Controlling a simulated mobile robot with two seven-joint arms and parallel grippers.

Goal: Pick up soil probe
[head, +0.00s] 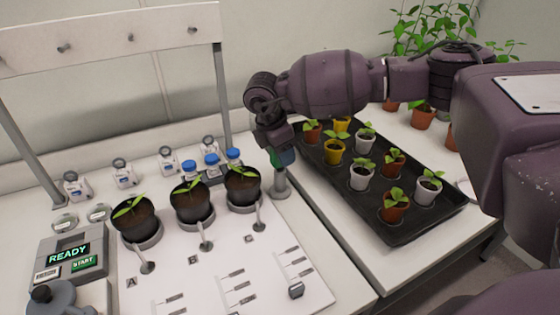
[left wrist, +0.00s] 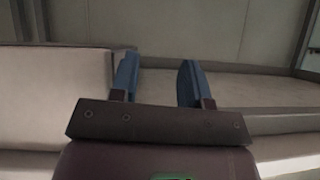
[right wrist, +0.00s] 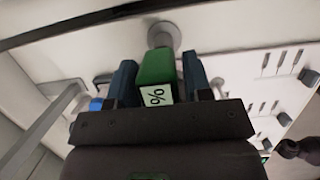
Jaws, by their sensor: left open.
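The soil probe (right wrist: 157,72) has a green body with a white "%" face and sits between the fingers of my right gripper (right wrist: 160,85) in the right wrist view. A small gap shows on its right side. In the head view the right gripper (head: 279,150) is at a round grey stand (head: 281,186) at the back right of the white bench, and hides most of the probe. The probe appears upright over that stand. My left gripper (left wrist: 160,85) is open and empty, facing a pale wall, and is out of the head view.
Three dark pots with seedlings (head: 192,201) stand in a row on the white board. Blue-capped bottles (head: 211,160) are behind them. A black tray (head: 432,224) of small potted plants lies to the right. A grey unit reading READY (head: 73,254) is at left.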

